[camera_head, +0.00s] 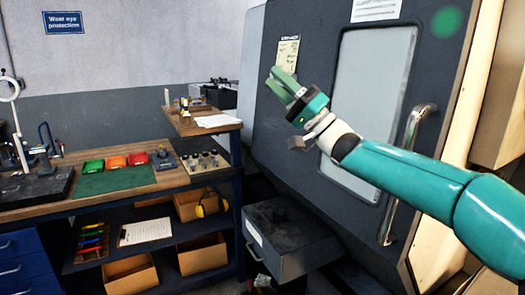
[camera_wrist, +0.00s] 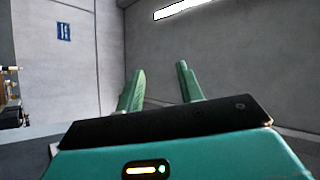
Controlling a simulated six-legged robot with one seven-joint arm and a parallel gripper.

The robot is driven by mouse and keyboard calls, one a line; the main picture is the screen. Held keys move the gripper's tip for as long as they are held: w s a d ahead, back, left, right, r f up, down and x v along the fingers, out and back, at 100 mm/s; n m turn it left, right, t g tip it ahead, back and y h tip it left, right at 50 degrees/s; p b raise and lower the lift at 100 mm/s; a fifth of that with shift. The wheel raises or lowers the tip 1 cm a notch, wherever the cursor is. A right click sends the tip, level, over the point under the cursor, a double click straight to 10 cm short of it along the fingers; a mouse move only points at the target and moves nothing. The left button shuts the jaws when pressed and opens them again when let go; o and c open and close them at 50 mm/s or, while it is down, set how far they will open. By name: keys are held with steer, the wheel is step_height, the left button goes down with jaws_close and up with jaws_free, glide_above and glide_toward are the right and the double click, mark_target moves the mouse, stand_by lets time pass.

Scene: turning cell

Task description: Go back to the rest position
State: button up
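My gripper (camera_head: 275,74) is raised in front of the dark machine door (camera_head: 300,150) in the head view, with its green fingers pointing up and to the left. In the wrist view the two green fingers of my gripper (camera_wrist: 160,68) stand apart with nothing between them, so it is open and empty.
The door has a window (camera_head: 372,90) and a vertical handle (camera_head: 405,160). A workbench (camera_head: 120,190) at the left holds green, orange and red trays (camera_head: 115,161). A dark drawer unit (camera_head: 290,235) stands below the door.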

steer(key=s+a+f+g+h, duration=0.4)
steer(key=a+f, duration=0.3)
steer(key=f, duration=0.4)
steer(key=s+a+f+g+h, duration=0.2)
steer(key=s+a+f+h, duration=0.5)
steer(key=f, duration=0.5)
steer(key=s+d+f+m+h, duration=0.1)
steer(key=s+d+f+h, duration=0.65)
steer(key=f, duration=0.35)
steer(key=s+d+f+m+t+h, duration=0.1)
steer(key=s+d+h, duration=0.1)
steer(key=s+d, duration=0.4)
steer(key=s+d+f+m+h, duration=0.2)
steer(key=s+d, duration=0.4)
steer(key=d, duration=0.6)
steer(key=shift+s+d+m+t+h, duration=0.3)
steer(key=shift+s+t+h, duration=0.1)
steer(key=shift+h, duration=0.45)
